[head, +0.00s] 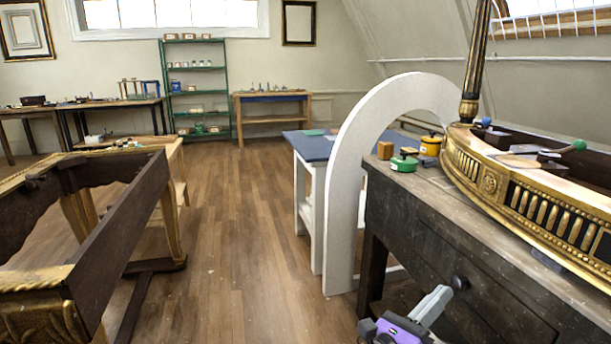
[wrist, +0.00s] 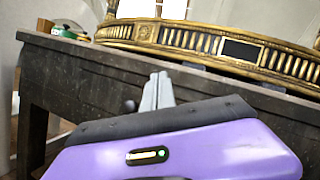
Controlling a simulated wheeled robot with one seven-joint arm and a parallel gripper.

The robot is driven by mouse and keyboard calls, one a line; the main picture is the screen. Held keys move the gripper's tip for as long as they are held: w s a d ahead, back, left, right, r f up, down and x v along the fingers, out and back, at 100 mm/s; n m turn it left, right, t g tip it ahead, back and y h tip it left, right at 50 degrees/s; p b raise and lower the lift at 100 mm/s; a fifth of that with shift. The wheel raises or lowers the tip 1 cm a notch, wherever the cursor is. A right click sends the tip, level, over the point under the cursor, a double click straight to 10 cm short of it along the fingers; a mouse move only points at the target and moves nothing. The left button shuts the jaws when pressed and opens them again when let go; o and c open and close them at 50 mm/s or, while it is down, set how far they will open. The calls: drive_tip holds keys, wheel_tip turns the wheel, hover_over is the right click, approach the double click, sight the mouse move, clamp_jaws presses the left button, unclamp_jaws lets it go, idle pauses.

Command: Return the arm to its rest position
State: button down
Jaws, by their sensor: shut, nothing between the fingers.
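My gripper (head: 433,303) shows at the bottom right of the head view, in front of the dark workbench (head: 408,205). In the wrist view my gripper (wrist: 158,88) has its grey fingers together, with nothing between them. The fingers point toward the drawer front of the workbench (wrist: 75,88), below its top edge. A round dark knob (head: 459,282) on the drawer is close to the fingers in the head view. I cannot tell whether they touch anything.
A gilt console piece (head: 530,200) lies on the workbench with a green-lidded jar (head: 404,161) and a yellow tin (head: 431,145). A white arch (head: 343,190) stands behind. A dark gilt frame (head: 130,225) is at left. The wooden floor (head: 235,230) between is clear.

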drive_tip(key=s+a+f+n+t+y, duration=0.15)
drive_tip(key=s+n+t+y, duration=0.35)
drive_tip(key=n, duration=0.5)
drive_tip(key=s+a+n+t+y, duration=0.3)
drive_tip(key=s+n+y, duration=0.3)
drive_tip(key=n, duration=0.4)
drive_tip(key=s+a+f+n+t+y, duration=0.15)
drive_tip(key=s+n+t+y, duration=0.35)
drive_tip(key=n, duration=0.6)
drive_tip(key=s+f+n+g+y, duration=0.1)
drive_tip(key=s+f+n+g, duration=0.2)
drive_tip(key=s, duration=0.6)
drive_tip(key=s+f+n+g+y, duration=0.15)
drive_tip(key=s+n+g, duration=0.25)
drive_tip(key=s, duration=0.6)
drive_tip(key=s+f+n+g, duration=0.3)
drive_tip(key=s+n, duration=0.1)
drive_tip(key=s, duration=0.5)
wheel_tip(320, 180, up, 18)
drive_tip(key=p, duration=1.7)
drive_tip(key=shift+d+m+p, duration=0.2)
drive_tip(key=shift+m+p, duration=0.1)
drive_tip(key=shift+p, duration=0.05)
